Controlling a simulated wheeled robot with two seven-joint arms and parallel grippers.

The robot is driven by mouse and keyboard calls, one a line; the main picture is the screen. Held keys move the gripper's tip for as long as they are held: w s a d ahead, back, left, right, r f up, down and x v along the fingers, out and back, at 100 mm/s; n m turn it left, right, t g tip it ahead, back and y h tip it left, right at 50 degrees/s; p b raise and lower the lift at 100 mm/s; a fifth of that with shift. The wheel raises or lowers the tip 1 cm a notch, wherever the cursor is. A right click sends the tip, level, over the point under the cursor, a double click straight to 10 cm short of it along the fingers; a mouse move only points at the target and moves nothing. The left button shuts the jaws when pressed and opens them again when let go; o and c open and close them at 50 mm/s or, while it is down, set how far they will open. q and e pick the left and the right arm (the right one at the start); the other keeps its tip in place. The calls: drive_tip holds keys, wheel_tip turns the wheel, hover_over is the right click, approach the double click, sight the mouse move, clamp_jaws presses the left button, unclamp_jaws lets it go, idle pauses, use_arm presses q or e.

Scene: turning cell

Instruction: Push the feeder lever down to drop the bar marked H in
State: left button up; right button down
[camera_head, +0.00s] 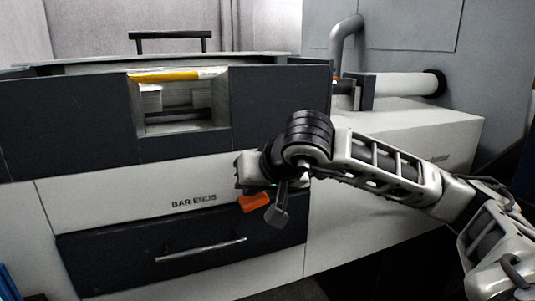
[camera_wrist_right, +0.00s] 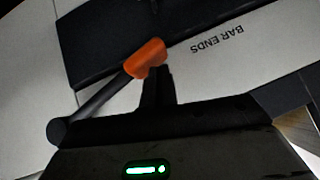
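The feeder lever has an orange grip (camera_head: 254,202), low on the front of the machine just right of the BAR ENDS lettering. In the right wrist view the grip (camera_wrist_right: 146,57) sits on a dark rod (camera_wrist_right: 95,98). In the head view the rod is mostly hidden behind my right gripper (camera_head: 277,213). My right gripper (camera_wrist_right: 158,88) appears shut, its fingers showing as one dark post right beside the orange grip; I cannot tell whether they touch. Nothing shows between the fingers. No bar with a readable H mark is in view. My left gripper is out of view.
A drawer (camera_head: 180,255) with a metal handle is below the white BAR ENDS panel (camera_head: 120,195). A window (camera_head: 180,108) with a yellow strip (camera_head: 180,76) opens above. A white tube (camera_head: 405,86) stands out at the back right above a pale housing (camera_head: 425,125).

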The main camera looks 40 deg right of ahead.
drive_tip(key=shift+f+b, duration=0.45)
drive_tip(key=shift+f, duration=0.35)
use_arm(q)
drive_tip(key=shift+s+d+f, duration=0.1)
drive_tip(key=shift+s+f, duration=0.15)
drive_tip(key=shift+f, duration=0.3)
use_arm(e)
drive_tip(key=shift+s, duration=0.1)
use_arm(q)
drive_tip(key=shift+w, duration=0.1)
use_arm(e)
drive_tip(key=shift+f, duration=0.1)
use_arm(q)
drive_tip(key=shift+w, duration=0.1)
